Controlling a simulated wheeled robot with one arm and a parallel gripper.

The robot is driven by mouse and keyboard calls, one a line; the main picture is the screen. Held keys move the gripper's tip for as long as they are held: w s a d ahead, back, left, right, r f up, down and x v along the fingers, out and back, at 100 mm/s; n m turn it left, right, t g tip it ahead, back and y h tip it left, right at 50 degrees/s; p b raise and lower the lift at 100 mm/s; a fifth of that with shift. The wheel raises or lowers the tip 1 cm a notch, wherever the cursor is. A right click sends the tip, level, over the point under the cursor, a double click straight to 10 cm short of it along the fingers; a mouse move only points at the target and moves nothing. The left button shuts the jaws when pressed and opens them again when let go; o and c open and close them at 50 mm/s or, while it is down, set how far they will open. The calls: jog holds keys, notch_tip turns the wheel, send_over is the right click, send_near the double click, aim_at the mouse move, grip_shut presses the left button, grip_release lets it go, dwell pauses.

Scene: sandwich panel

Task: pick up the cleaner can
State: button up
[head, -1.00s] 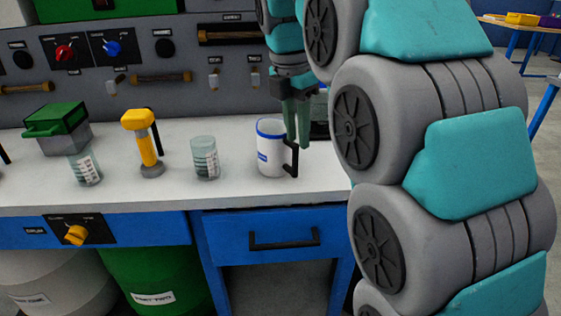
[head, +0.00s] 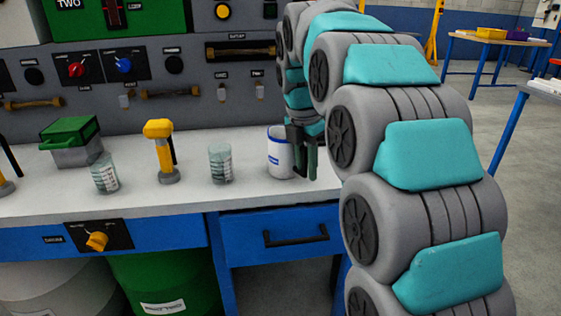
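No can clearly marked as cleaner shows.
On the white bench top (head: 135,205) stand a clear beaker (head: 220,165), a yellow-topped tool (head: 161,150), another beaker (head: 105,174) and a green-lidded box (head: 72,143). A grey control panel (head: 145,100) rises behind. The front strip of the bench is clear.

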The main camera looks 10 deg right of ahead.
grip_shut()
dwell(1.4)
